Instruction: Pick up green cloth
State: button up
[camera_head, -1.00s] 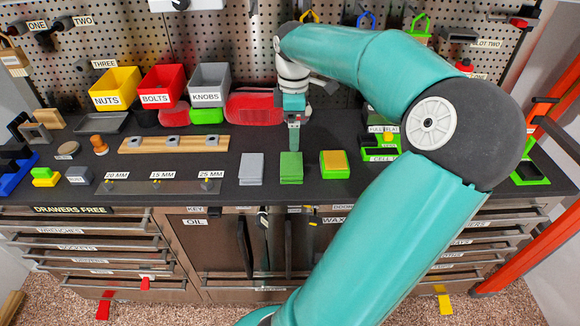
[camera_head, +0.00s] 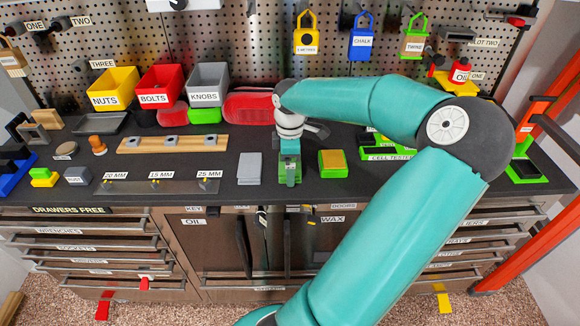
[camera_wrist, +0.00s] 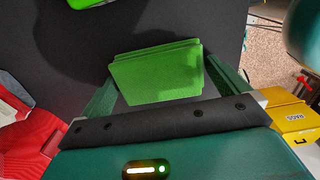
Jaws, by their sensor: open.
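The green cloth (camera_wrist: 158,78) looks like a folded, layered stack lying flat on the dark bench top. In the wrist view it sits between the two teal fingers of my gripper (camera_wrist: 165,92), which are apart on either side of it. In the head view my gripper (camera_head: 290,173) points down over the green cloth (camera_head: 290,181) and hides most of it. My gripper is open. I cannot tell whether the fingers touch the cloth.
A grey folded cloth (camera_head: 250,167) lies close on the left and a green-and-yellow sponge-like block (camera_head: 333,163) close on the right. A wooden rail (camera_head: 173,143) is at the back left. Drawers and cabinet doors (camera_head: 195,250) are below the bench edge.

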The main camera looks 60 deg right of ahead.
jog(key=c, duration=0.7)
jog(key=shift+r, duration=0.5)
notch_tip(320, 180, up, 2)
jog(key=shift+r, duration=0.1)
jog(key=a+r, duration=0.1)
jog(key=s+a+r, duration=0.1)
jog(key=r, duration=0.1)
jog(key=s+a+r, duration=0.1)
jog(key=a+r, duration=0.1)
jog(key=shift+s+r, duration=0.1)
jog(key=shift+r, duration=0.1)
jog(key=s+a+r, duration=0.4)
jog(key=a, duration=0.4)
jog(key=shift+a+r, duration=0.2)
jog(key=shift+a, duration=0.05)
jog(key=shift+s, duration=0.1)
